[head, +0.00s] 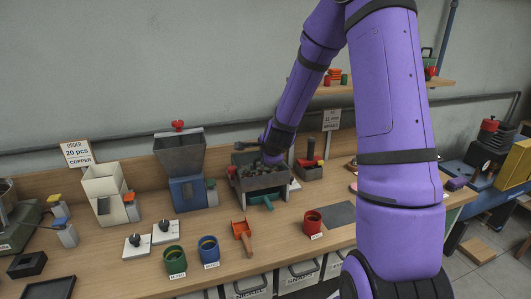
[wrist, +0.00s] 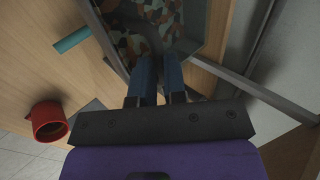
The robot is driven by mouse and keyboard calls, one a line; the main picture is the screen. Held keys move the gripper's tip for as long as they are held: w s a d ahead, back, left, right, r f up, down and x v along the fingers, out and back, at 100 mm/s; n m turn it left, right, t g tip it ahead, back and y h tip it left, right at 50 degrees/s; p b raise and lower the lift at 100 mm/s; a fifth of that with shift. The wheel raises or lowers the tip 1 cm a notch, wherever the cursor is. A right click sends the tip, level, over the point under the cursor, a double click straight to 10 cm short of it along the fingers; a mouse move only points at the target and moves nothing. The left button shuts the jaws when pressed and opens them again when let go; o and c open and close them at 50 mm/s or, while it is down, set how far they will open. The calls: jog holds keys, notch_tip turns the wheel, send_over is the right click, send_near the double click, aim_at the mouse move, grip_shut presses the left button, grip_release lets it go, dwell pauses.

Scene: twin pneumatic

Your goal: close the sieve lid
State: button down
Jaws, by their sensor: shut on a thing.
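The sieve is a grey box (head: 240,184) on the bench, with a teal piece (head: 262,203) at its front. In the wrist view its grey-walled interior shows multicoloured pieces (wrist: 125,42), and the teal piece (wrist: 72,40) lies at the left. My gripper (head: 268,158) is over the back right of the box. In the wrist view its blue fingers (wrist: 159,72) are shut on a narrow grey part, mostly hidden between them. A dark bar (head: 245,147) sticks out left of my gripper. I cannot tell whether it belongs to the lid, whose outline is unclear.
A blue machine with a grey hopper (head: 180,152) stands left of the sieve. An orange scoop (head: 242,232) and a red cup (head: 312,222) are in front. A grey mat (head: 341,214) lies bare at right.

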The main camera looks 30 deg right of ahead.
aim_at(266, 169)
jog(key=shift+s+f, duration=0.15)
jog(key=shift+f, duration=0.35)
jog(key=f, duration=0.2)
jog(key=shift+s+a+f, duration=0.2)
jog(key=shift+s+f, duration=0.15)
jog(key=shift+s, duration=0.05)
jog(key=c, duration=1.4)
grip_release()
jog(key=shift+s, duration=0.1)
jog(key=shift+o, duration=0.2)
jog(key=v, duration=1)
jog(key=shift+s+r, duration=0.2)
jog(key=shift+r, duration=0.15)
jog(key=shift+c, duration=0.3)
